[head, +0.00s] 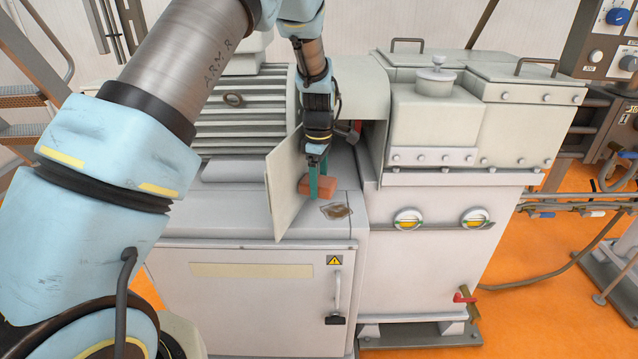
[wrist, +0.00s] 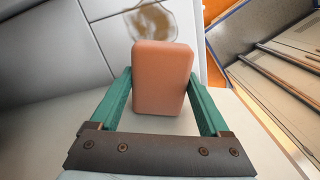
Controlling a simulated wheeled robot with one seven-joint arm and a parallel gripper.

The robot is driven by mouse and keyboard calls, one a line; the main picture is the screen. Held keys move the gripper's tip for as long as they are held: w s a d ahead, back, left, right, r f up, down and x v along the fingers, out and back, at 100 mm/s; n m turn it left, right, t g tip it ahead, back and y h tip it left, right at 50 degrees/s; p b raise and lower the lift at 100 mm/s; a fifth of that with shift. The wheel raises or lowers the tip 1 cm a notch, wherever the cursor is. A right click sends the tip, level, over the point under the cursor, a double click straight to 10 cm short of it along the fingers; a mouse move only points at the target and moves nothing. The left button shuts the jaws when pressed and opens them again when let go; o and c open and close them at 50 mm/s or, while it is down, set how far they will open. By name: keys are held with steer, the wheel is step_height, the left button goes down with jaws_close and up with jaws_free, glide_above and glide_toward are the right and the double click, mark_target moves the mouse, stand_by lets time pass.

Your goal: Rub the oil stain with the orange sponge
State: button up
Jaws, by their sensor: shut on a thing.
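The orange sponge (head: 319,186) is held between the green fingers of my gripper (head: 318,172), just above or at the top of the white machine cabinet. In the wrist view the sponge (wrist: 162,78) sits between both fingers of my gripper (wrist: 162,90). The oil stain (head: 336,211) is a brown patch on the cabinet top, a little right of and nearer than the sponge in the head view. In the wrist view the stain (wrist: 172,22) shows beyond the sponge, partly hidden by it. I cannot tell whether the sponge touches the surface.
An open pale panel (head: 284,184) stands upright just left of my gripper. A ribbed motor housing (head: 235,115) is behind it, and a tall machine block (head: 435,200) rises on the right. The cabinet top (head: 235,210) left of the panel is bare.

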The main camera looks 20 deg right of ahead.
mark_target(319, 180)
steer(key=shift+r+p, duration=0.65)
steer(key=shift+r, duration=0.9)
steer(key=shift+f, duration=0.1)
